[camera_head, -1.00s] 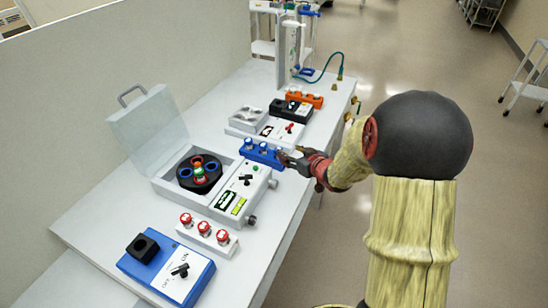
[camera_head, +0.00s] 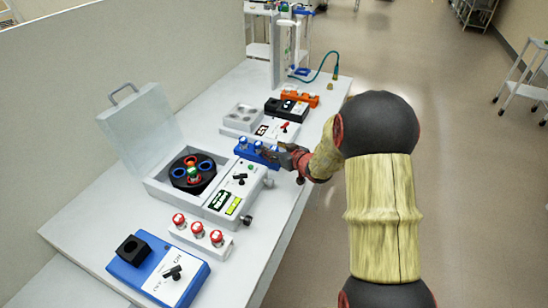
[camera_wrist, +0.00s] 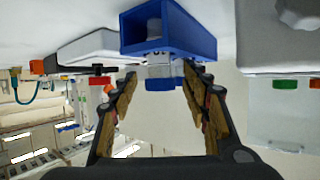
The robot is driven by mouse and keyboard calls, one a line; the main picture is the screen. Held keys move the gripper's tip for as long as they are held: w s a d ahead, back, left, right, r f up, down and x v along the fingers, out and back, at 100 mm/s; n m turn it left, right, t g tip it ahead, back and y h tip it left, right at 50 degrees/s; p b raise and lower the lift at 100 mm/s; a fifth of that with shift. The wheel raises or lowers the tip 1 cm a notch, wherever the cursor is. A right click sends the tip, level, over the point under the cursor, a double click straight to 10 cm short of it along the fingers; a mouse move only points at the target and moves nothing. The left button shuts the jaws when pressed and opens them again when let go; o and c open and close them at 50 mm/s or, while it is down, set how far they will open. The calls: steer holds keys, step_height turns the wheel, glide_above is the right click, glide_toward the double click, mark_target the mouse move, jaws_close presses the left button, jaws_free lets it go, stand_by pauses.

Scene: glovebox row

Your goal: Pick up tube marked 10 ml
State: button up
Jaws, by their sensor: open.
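A blue rack (camera_head: 267,157) stands on the white bench and holds blue-capped tubes. In the wrist view, which is upside down, the rack (camera_wrist: 190,42) hangs at the top, and one tube with a clear body and blue cap (camera_wrist: 160,84) stands out of it. My gripper (camera_wrist: 163,80) is open, with one finger on each side of that tube and gaps showing on both sides. In the head view my gripper (camera_head: 284,157) is at the rack's right end and hides part of it. I cannot read any 10 ml mark.
A centrifuge (camera_head: 220,200) with its clear lid raised stands beside the rack. A white rack of red-capped tubes (camera_head: 187,229) and a blue switch box (camera_head: 135,275) are nearer. White (camera_head: 240,118), black and orange (camera_head: 313,101) units stand behind.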

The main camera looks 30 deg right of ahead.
steer(key=shift+r, duration=0.1)
steer(key=c, duration=1)
